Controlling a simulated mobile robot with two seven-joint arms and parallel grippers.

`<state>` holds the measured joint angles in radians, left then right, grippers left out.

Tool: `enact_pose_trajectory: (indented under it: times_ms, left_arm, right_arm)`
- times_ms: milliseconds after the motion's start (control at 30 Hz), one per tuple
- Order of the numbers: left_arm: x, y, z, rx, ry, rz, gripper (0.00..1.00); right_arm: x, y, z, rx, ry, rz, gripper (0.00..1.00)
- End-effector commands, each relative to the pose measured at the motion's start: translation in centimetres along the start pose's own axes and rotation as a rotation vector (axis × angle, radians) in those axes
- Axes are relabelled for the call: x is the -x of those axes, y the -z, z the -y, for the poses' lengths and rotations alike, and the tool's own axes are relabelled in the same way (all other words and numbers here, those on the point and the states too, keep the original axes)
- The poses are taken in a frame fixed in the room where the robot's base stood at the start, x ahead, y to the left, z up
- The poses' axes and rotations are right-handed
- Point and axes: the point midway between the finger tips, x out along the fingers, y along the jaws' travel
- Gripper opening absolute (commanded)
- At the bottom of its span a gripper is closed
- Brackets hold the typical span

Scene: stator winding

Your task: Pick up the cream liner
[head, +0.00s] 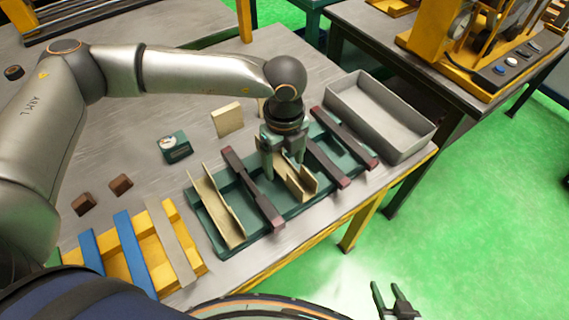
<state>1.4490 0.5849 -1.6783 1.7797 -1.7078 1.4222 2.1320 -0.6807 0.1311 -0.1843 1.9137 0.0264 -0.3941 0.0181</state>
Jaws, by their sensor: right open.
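Two cream liners, each a folded channel, lie in a green tray on the grey table. One cream liner (217,207) is in the tray's left part, clear of both grippers. The other cream liner (303,184) is in the middle, between dark red bars. My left gripper (283,158) points down at this liner's far end, its fingers apart on either side. The wrist and fingers hide that end, so I cannot tell whether they grip it. My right gripper (395,300) is open and empty at the bottom right, over the green floor, away from the tray.
Dark red bars (252,188) lie across the green tray (236,250). A grey open bin (410,150) stands right of it. A cream block (228,120), a green gauge box (175,147), brown blocks (121,184) and a yellow rack (160,270) are to the left.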

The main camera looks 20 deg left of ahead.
Motion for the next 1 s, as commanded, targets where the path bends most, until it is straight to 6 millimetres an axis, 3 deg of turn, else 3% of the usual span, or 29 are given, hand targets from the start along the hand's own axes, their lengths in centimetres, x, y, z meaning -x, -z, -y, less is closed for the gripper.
enact_pose_trajectory:
  times_ms: [67, 533, 833, 1000]
  left_arm:
    - [0.0, 0.0, 0.0, 0.000, 0.000, 0.000, 0.69]
    - [0.1, 0.0, 0.0, 0.000, 0.000, 0.000, 0.16]
    - [0.2, 0.0, 0.1, 0.000, 0.001, 0.000, 0.15]
    - [1.4, 0.0, 0.1, 0.000, 0.003, 0.000, 0.15]
  right_arm:
    - [0.0, 0.0, 0.0, 0.000, 0.000, -0.001, 0.50]
    - [0.0, 0.1, 0.0, 0.000, 0.000, -0.002, 0.50]
    - [-0.1, 0.1, 0.0, 0.000, 0.000, -0.002, 0.50]
    - [-0.1, 0.1, 0.0, 0.000, 0.000, -0.003, 0.50]
